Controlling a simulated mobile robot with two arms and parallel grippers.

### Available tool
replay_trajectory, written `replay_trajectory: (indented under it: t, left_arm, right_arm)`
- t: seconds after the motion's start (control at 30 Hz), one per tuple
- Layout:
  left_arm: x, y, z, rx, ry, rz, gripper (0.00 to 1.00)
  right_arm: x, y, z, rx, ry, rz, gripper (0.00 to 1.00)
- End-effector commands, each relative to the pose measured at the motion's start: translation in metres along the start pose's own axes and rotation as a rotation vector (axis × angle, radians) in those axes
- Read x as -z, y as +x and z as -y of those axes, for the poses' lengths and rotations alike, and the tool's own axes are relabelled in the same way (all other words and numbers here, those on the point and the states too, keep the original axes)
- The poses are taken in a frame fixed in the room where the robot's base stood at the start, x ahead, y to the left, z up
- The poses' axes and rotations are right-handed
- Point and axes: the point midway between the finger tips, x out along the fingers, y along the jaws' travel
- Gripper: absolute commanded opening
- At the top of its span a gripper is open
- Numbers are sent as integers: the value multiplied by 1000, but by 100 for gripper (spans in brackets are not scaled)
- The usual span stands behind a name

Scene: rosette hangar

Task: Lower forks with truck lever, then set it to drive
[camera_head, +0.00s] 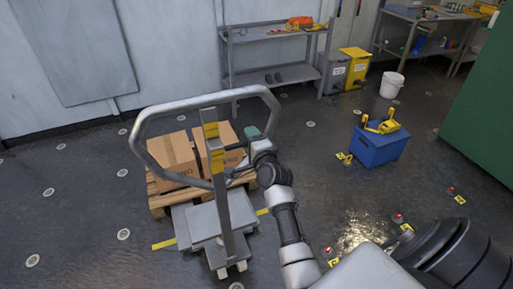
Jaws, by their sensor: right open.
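A grey pallet truck (222,222) stands left of centre, with its upright post and large looped handle (150,118) facing me. Yellow bands mark the post. My right arm reaches up from the bottom right, and my right gripper (236,172) is beside the post, on its right, below the top of the loop. The gripper is open; whether it touches the truck is not clear. The truck lever is too small or hidden to make out, so its setting cannot be told. My left gripper is out of view.
Two cardboard boxes (173,153) sit on a wooden pallet (158,203) behind the post. A blue crate (376,149) with yellow items stands to the right. A metal shelf (270,80), a white bucket (392,85) and a green panel (485,115) stand farther back. Floor is clear at left.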

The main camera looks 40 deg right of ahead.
Motion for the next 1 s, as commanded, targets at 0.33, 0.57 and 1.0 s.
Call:
replay_trajectory:
  t: [0.33, 0.57, 1.0]
  left_arm:
    - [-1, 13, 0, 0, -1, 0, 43]
    - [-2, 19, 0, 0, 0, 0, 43]
    - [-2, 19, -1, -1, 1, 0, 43]
  right_arm:
    - [0, -65, -3, -2, 0, -1, 49]
    - [0, -95, -2, -2, 0, 0, 49]
    - [0, -101, 0, -2, 0, 0, 49]
